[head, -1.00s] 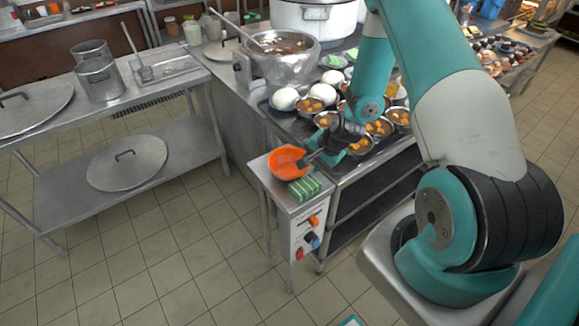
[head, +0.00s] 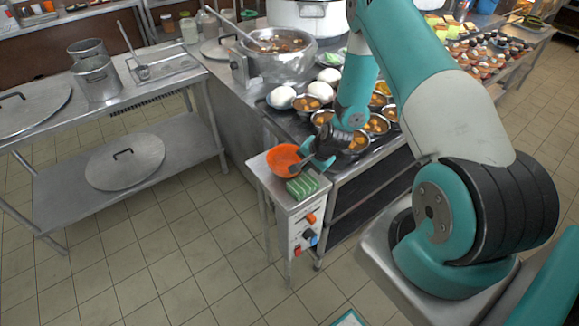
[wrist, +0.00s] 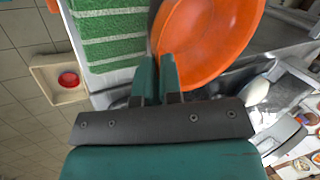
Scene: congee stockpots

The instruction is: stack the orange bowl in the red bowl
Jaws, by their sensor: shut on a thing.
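The orange bowl (head: 284,160) is at the small steel side table's top, next to a green striped cloth. My gripper (head: 308,158) is shut on the bowl's rim at its right side. In the wrist view the orange bowl (wrist: 208,35) fills the upper middle, with its rim at the fingertips of my gripper (wrist: 160,65). The bowl looks nearly level and low over the tabletop; I cannot tell whether it touches what is under it. I cannot make out a separate red bowl; one under the orange bowl would be hidden.
The green striped cloth (head: 303,185) lies close in front of the bowl. Below is a panel with knobs (head: 308,235). Behind, the counter holds several small food bowls (head: 377,124), white round items and a large steel pot (head: 275,65). Floor to the left is clear.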

